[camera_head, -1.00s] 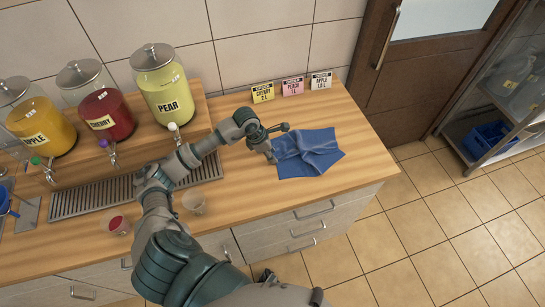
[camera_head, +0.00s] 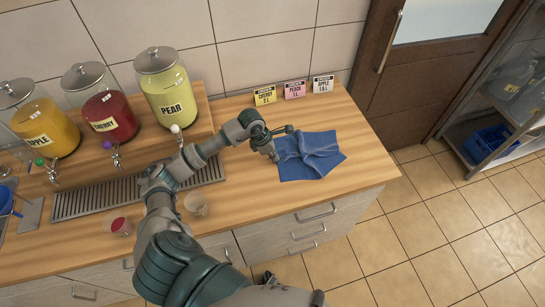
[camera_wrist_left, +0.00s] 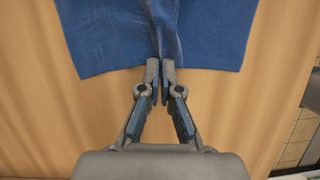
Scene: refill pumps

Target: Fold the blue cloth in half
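The blue cloth (camera_head: 310,160) lies spread and wrinkled on the right part of the wooden counter. My left gripper (camera_head: 275,158) reaches in from the left and meets the cloth's left edge. In the left wrist view, the fingertips of the left gripper (camera_wrist_left: 161,72) are close together at the near edge of the blue cloth (camera_wrist_left: 110,35). A raised crease runs up the cloth from between them, so the edge looks pinched. The rest of the cloth looks flat on the counter. I cannot make out my right gripper.
The counter (camera_head: 345,190) is bare around the cloth and ends to its right. Label cards (camera_head: 294,91) stand behind it. Juice dispensers (camera_head: 168,95), a drip tray (camera_head: 100,197), a clear cup (camera_head: 196,204) and a cup with red contents (camera_head: 120,226) are to the left.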

